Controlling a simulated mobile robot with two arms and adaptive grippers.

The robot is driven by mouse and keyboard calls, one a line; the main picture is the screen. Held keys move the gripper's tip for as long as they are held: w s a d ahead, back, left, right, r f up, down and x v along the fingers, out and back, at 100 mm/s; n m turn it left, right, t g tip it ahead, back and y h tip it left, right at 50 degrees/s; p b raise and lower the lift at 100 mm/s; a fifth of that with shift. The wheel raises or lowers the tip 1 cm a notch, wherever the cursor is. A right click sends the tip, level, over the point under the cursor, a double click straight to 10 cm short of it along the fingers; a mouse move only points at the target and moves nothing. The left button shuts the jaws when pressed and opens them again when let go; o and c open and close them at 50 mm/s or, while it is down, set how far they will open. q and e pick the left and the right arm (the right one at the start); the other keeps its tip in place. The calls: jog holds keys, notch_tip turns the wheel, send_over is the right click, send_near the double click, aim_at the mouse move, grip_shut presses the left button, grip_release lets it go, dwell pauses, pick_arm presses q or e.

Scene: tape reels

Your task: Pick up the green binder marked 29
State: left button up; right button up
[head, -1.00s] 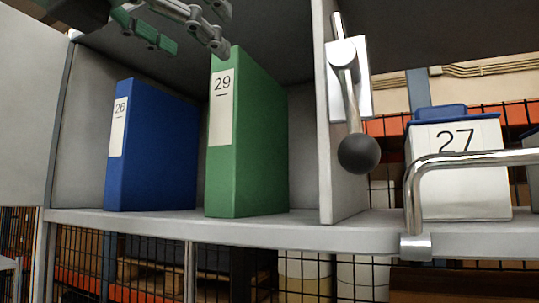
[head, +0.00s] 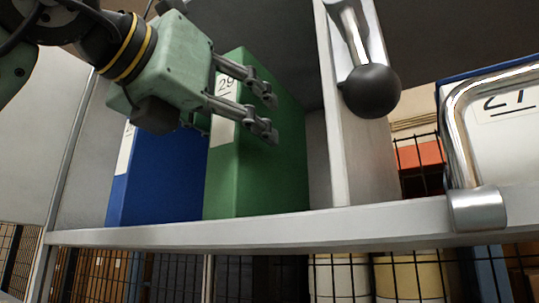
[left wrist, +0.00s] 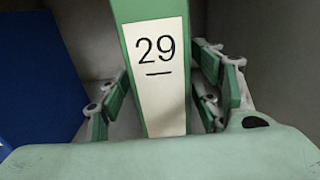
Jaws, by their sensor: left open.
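The green binder marked 29 (head: 258,180) stands upright on the shelf, its white label partly covered by my left gripper in the head view. My left gripper (head: 238,118) is at the upper part of the binder's spine, with two fingers on the binder's right side. In the left wrist view the binder's label (left wrist: 158,62) faces me, and the fingers of my left gripper (left wrist: 165,88) are spread on both sides of the spine. The gripper is open, with gaps beside the binder. My right gripper is not in view.
A blue binder (head: 160,180) stands close on the left of the green one. The shelf edge (head: 250,232) runs below.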

pick_arm(q)
jog(key=p+x, duration=0.3)
jog(key=x, duration=0.3)
jog(key=shift+s+r, duration=0.1)
jog(key=shift+r, duration=0.05)
jog(key=shift+s+a, duration=0.1)
jog(key=shift+s, duration=0.15)
jog(key=c, duration=0.3)
jog(key=shift+r, duration=0.1)
grip_shut()
